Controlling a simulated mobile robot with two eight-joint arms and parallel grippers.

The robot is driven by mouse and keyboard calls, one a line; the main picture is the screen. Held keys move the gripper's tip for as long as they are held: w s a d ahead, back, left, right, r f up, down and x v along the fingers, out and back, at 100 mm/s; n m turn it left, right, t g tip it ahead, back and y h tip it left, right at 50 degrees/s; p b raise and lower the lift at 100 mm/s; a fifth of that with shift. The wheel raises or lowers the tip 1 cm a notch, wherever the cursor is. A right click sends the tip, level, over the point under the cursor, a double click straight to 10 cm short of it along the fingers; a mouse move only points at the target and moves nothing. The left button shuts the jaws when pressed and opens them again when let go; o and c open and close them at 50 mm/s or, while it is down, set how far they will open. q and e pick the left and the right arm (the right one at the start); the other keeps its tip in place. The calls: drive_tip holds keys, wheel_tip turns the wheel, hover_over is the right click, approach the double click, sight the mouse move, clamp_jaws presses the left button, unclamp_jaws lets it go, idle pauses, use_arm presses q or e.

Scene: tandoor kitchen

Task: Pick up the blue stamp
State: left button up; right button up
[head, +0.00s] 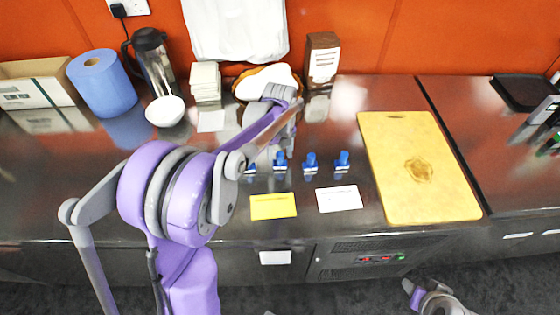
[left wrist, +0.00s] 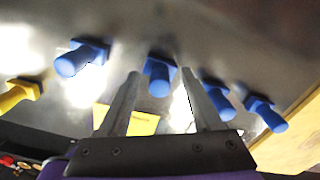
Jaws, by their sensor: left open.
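Several blue stamps with upright round handles stand in a row on the dark steel counter. In the head view, one blue stamp (head: 280,161) is just below my left gripper (head: 285,135), with another blue stamp (head: 311,163) and a third blue stamp (head: 343,161) to its right. A further blue stamp (head: 250,168) is partly hidden by my arm. In the left wrist view, my left gripper (left wrist: 160,78) is open, with a blue stamp (left wrist: 158,76) showing between its fingers. I cannot tell whether they touch.
A yellow card (head: 273,206) and a white card (head: 339,198) lie in front of the stamps. A yellow cutting board (head: 415,165) lies to the right. A yellow stamp (left wrist: 20,92) shows in the left wrist view. A white bowl (head: 165,111) and blue roll (head: 101,84) stand at left.

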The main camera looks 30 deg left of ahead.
sight(280, 154)
use_arm(q)
clamp_jaws()
idle(0.3)
drive_tip(key=shift+r, duration=0.1)
wheel_tip(280, 154, up, 10)
drive_tip(key=shift+f, duration=0.1)
idle(0.4)
